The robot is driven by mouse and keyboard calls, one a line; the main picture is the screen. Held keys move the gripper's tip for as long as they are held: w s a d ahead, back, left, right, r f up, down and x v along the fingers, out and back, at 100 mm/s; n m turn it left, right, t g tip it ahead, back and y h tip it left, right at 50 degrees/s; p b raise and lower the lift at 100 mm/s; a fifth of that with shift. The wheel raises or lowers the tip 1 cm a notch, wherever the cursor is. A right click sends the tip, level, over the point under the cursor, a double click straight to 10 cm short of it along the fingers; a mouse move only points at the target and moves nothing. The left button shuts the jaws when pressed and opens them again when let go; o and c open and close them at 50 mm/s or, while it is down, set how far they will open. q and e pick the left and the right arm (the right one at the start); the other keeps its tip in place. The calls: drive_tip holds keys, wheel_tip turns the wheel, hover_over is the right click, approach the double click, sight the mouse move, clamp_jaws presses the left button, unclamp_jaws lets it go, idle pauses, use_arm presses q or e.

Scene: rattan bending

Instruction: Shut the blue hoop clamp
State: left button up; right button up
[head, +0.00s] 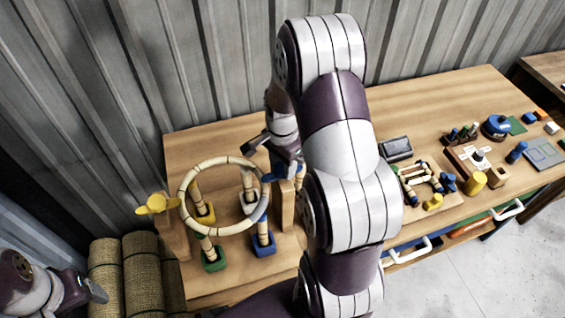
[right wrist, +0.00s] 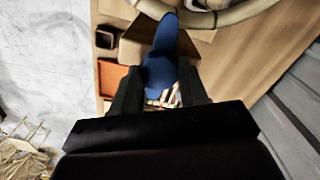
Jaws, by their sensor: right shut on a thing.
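The rattan hoop (head: 183,211) lies level on several upright rattan posts set in coloured blocks at the left of the table. The blue hoop clamp (head: 268,177) is at the hoop's right side, on a wooden block. In the right wrist view the blue clamp's handle (right wrist: 162,62) stands between the fingers. My right gripper (head: 283,160) is shut on this blue handle; my own arm hides much of it in the head view. The yellow clamp (head: 157,203) is on a wooden block at the hoop's left. My left gripper (head: 95,290) is at the lower left, away from the hoop, its jaws unclear.
Rolled mats (head: 141,275) stand left of the table (head: 440,95). A small rattan frame (head: 424,172), a black box (head: 397,148), a blue round tool (head: 497,125) and several small blocks occupy the right half. A corrugated wall (head: 200,60) is behind.

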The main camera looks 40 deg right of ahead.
sight(282, 167)
drive_tip(key=shift+w+r+m, duration=0.15)
drive_tip(key=shift+m, duration=0.25)
drive_tip(key=o, duration=0.8)
drive_tip(key=shift+o, duration=1.3)
drive_tip(key=shift+r, duration=0.25)
wheel_tip(282, 167, up, 12)
